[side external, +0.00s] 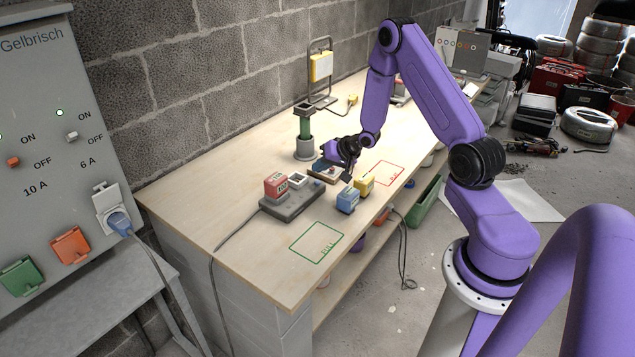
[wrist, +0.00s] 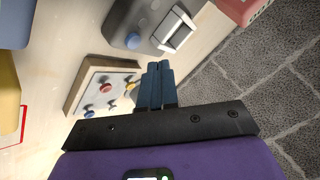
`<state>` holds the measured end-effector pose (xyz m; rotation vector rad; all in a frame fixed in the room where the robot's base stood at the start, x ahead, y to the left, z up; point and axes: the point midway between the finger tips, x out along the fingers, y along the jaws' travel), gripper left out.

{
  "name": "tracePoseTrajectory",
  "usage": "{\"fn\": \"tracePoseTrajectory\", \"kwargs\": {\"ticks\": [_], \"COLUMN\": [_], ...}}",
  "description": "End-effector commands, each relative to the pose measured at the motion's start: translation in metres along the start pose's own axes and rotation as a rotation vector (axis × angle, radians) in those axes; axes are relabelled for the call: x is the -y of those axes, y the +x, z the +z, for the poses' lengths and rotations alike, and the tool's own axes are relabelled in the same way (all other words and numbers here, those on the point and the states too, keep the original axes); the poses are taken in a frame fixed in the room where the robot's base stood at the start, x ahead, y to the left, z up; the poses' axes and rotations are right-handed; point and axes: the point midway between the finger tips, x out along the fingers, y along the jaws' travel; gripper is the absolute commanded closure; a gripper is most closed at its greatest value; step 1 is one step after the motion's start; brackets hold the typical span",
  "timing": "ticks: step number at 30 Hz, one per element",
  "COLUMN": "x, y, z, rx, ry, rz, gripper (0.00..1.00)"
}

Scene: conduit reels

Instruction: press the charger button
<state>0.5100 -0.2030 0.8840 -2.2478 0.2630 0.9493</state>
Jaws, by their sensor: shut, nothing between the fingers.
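The grey charger (side external: 290,207) lies on the wooden workbench, with a red battery block (side external: 276,184) in one slot and a white-rimmed slot (side external: 297,179) that looks empty. A small blue button (wrist: 133,40) shows on the charger's grey end in the wrist view. My gripper (side external: 348,177) is low over the bench, to the right of the charger and near a small control box (side external: 325,172). In the wrist view my gripper's dark fingers (wrist: 157,80) are together with nothing between them. They are beside the control box (wrist: 85,78) and appear apart from the button.
Blue (side external: 347,201) and yellow (side external: 364,187) blocks stand close to my gripper. A green outlined square (side external: 316,242) and a red one (side external: 384,173) mark bare bench. A post with a green part (side external: 305,127) stands behind. A cable (side external: 232,235) runs from the charger over the edge.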

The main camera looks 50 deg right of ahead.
Motion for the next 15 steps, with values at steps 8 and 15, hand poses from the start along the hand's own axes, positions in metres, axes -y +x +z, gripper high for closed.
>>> {"fn": "tracePoseTrajectory", "kwargs": {"ticks": [8,15], "x": [0.013,0.017], "y": [-0.017,-0.024], "z": [-0.012,-0.017], "rx": [-0.001,0.000], "ry": [-0.001,0.000], "rz": [0.000,0.001], "gripper": [1.00,1.00]}}
